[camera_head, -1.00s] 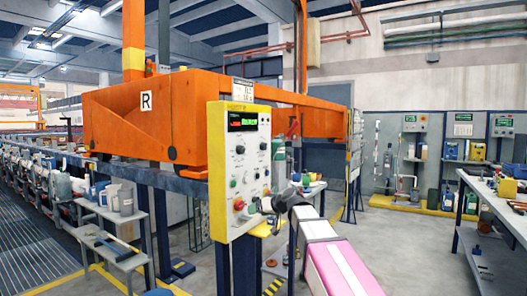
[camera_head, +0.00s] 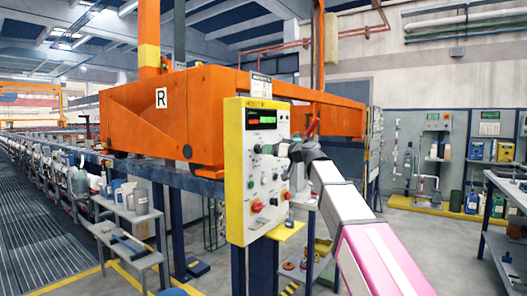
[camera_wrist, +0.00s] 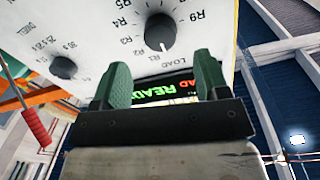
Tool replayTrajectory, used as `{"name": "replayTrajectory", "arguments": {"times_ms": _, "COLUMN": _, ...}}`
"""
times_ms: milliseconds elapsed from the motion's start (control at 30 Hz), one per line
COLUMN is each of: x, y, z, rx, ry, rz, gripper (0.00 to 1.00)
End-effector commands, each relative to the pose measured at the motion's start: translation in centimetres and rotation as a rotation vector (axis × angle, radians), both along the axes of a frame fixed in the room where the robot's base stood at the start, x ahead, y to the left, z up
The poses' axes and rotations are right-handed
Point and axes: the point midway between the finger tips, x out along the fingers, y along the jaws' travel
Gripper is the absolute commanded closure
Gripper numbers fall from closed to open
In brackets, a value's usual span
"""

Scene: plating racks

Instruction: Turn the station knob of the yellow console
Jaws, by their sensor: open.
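The yellow console (camera_head: 235,205) has a pale control panel with a lit display, knobs and buttons. In the wrist view its station knob (camera_wrist: 158,29) is a dark round knob ringed by labels such as R1 to R5, R9 and LOAD. Its white pointer is close to R1. My gripper (camera_wrist: 162,70) is open, with a green finger on each side and nothing between them. The knob appears just past the fingertips, roughly centred between them; I cannot tell whether they touch it. In the head view my gripper (camera_head: 283,150) is at the panel's upper right and hides part of it.
A smaller dwell knob (camera_wrist: 63,67) is left of the station knob in the wrist view. The lit display (camera_wrist: 163,88) shows between the fingers. Red buttons (camera_head: 257,206) are lower on the panel. An orange beam (camera_head: 190,115) runs behind the console.

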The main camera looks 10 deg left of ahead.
Motion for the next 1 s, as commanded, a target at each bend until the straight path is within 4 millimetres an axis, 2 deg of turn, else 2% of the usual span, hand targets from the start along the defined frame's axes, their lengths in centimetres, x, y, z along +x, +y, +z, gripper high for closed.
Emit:
{"name": "replayTrajectory", "arguments": {"times_ms": 100, "x": 1.2, "y": 2.1, "z": 0.0, "rx": 0.0, "ry": 0.001, "rz": 0.002, "gripper": 0.32}}
{"name": "replayTrajectory", "arguments": {"times_ms": 300, "x": 2.2, "y": 4.2, "z": 0.0, "rx": 0.0, "ry": 0.001, "rz": 0.0, "gripper": 0.32}}
{"name": "replayTrajectory", "arguments": {"times_ms": 467, "x": 2.4, "y": 4.9, "z": 0.0, "rx": -0.001, "ry": 0.0, "rz": 0.0, "gripper": 0.32}}
{"name": "replayTrajectory", "arguments": {"times_ms": 733, "x": 2.5, "y": 5.0, "z": 0.0, "rx": -0.001, "ry": 0.001, "rz": -0.001, "gripper": 0.32}}
{"name": "replayTrajectory", "arguments": {"times_ms": 767, "x": 2.5, "y": 5.0, "z": 0.0, "rx": -0.001, "ry": 0.001, "rz": -0.001, "gripper": 0.35}}
{"name": "replayTrajectory", "arguments": {"times_ms": 900, "x": 2.5, "y": 5.0, "z": 0.0, "rx": -0.001, "ry": 0.001, "rz": -0.001, "gripper": 0.81}}
{"name": "replayTrajectory", "arguments": {"times_ms": 1000, "x": 2.5, "y": 5.0, "z": 0.0, "rx": -0.001, "ry": 0.001, "rz": -0.001, "gripper": 0.81}}
